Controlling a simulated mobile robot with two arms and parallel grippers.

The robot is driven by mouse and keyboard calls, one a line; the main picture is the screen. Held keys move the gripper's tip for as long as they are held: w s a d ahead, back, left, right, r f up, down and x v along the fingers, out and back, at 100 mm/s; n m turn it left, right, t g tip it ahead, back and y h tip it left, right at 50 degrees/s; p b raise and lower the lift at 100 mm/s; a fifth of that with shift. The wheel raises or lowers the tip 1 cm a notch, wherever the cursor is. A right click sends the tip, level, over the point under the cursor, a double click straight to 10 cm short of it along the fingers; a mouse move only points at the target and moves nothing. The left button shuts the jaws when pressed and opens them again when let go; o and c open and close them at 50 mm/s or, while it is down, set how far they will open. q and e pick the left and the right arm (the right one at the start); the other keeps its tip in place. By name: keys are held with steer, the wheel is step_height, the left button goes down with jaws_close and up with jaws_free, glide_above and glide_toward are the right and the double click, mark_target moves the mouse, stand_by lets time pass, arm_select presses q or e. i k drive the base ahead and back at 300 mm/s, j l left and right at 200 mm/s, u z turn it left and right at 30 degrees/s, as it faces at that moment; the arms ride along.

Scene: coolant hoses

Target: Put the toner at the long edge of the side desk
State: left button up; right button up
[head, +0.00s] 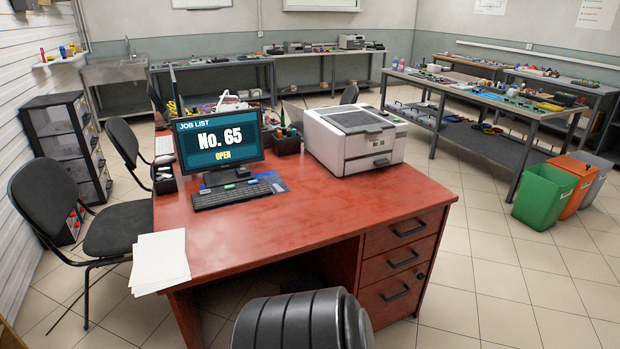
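I cannot make out a toner in the head view. A red-topped desk (320,215) with drawers stands in front of me; I cannot tell whether it is the side desk. A white and grey printer (355,138) stands on its back right part, with its lid closed. Neither of my grippers shows.
The desk also bears a monitor (218,141), a keyboard (232,194) and papers (160,262) overhanging the left edge. Black chairs (120,222) stand at left. Cluttered workbenches (480,92) and bins (545,195) are at right. Floor (510,270) on the right is clear.

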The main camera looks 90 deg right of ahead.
mark_target(289, 216)
steer(key=k+z, duration=0.15)
steer(key=z, duration=0.3)
steer(key=k+l+z, duration=0.1)
steer(key=z, duration=0.4)
steer(key=l+z, duration=0.2)
steer(key=z, duration=0.2)
steer(key=l+z, duration=0.15)
steer(key=z, duration=0.25)
steer(key=i+l+z, duration=0.1)
steer(key=z, duration=0.3)
steer(key=i+l+z, duration=0.1)
steer(key=z, duration=0.3)
